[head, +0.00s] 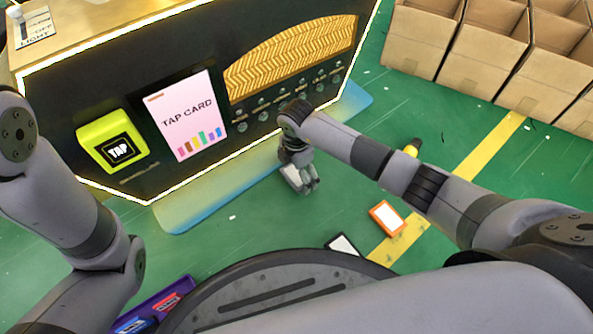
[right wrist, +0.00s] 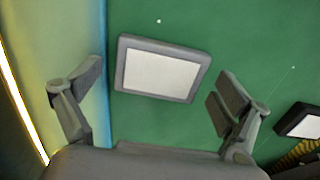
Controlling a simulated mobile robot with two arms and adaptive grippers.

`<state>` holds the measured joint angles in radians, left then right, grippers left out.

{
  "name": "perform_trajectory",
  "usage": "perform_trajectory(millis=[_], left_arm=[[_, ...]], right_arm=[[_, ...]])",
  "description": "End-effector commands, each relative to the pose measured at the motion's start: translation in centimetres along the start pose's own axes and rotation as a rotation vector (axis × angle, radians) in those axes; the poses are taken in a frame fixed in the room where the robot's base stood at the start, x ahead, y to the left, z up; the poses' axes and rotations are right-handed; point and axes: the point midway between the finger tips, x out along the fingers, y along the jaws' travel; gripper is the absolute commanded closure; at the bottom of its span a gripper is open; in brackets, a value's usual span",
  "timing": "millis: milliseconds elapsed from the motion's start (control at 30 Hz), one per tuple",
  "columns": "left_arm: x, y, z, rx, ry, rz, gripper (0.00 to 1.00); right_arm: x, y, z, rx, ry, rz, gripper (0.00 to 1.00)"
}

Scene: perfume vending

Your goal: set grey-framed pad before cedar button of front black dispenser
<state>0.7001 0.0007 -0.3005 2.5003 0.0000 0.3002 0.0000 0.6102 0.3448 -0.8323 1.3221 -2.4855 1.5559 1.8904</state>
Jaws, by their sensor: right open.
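The black dispenser (head: 130,185) with lit edges stands at the upper left. A row of small buttons (head: 263,116) with labels runs under its gold patterned panel; the labels are too small to read, so I cannot tell which is cedar. The grey-framed pad (right wrist: 160,68), with a white face, lies on the green floor beside the blue strip. In the head view the pad (head: 291,176) is partly hidden by my right gripper (head: 308,186). That gripper (right wrist: 165,100) is open above the pad, its fingers either side of it, apart from it. My left gripper is out of view.
An orange-framed pad (head: 386,217) and a dark-framed pad (head: 343,244) lie nearer me. A yellow object (head: 412,147) is partly behind my right arm. A purple tray (head: 178,288) sits lower left. Cardboard boxes (head: 420,40) line the back right. The blue strip (head: 200,208) borders the dispenser.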

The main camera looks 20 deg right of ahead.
Motion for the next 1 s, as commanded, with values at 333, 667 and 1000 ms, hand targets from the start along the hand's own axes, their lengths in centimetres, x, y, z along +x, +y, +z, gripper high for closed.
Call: perform_trajectory(millis=[333,667,1000], left_arm=[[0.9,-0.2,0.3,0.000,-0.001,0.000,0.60],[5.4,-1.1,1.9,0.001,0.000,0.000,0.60],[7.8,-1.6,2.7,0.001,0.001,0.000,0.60]], right_arm=[[-1.4,0.1,0.0,0.000,0.000,0.002,0.06],[-8.1,0.1,0.0,-0.001,-0.001,0.003,0.06],[-12.1,0.0,0.0,-0.001,0.000,0.000,0.06]])
